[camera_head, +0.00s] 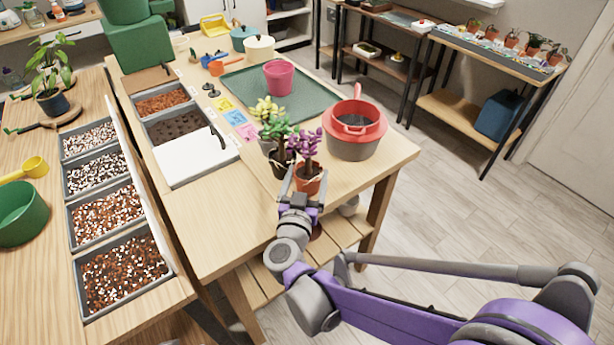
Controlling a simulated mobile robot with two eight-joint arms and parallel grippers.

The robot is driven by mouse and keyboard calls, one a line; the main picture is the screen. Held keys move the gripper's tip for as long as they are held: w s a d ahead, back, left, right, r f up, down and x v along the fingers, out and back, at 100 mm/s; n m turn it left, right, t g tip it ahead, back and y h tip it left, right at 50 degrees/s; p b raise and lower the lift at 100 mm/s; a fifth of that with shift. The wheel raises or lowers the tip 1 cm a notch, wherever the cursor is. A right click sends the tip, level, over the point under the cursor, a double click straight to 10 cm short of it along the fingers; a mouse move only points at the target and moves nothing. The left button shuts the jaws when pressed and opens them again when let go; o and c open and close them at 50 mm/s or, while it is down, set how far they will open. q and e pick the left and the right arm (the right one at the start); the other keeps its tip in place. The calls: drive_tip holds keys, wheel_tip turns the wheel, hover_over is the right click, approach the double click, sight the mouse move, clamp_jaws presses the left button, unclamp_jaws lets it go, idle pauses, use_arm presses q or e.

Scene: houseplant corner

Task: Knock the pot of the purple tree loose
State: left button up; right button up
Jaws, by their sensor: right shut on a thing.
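The purple tree (304,146) is a small plant with purple leaves in a terracotta-coloured pot (309,181). It is at the near right corner of the middle wooden table. My right gripper (299,186) reaches in from the lower right and is shut on the pot, with its fingers at the pot's sides. Whether the pot touches the table is hard to tell. Two other small trees, one green (276,131) and one yellow (265,108), stand just behind it. My left gripper is not in view.
A grey pot with a red rim (354,140) stands close to the right. A green mat (292,109) carries a pink pot (279,77). Soil bins and a white lid (190,158) are at the left. The table's near left surface (225,220) is clear.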

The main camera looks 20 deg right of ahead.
drive_tip(key=shift+r+p, duration=0.8)
drive_tip(key=shift+r, duration=0.35)
wheel_tip(320, 180, down, 4)
drive_tip(key=b, duration=0.3)
drive_tip(key=shift+f, duration=0.1)
drive_tip(key=shift+r, duration=0.25)
drive_tip(key=shift+c, duration=0.6)
drive_tip(key=shift+r, duration=0.1)
drive_tip(key=shift+r+p, duration=0.2)
drive_tip(key=shift+p, duration=0.15)
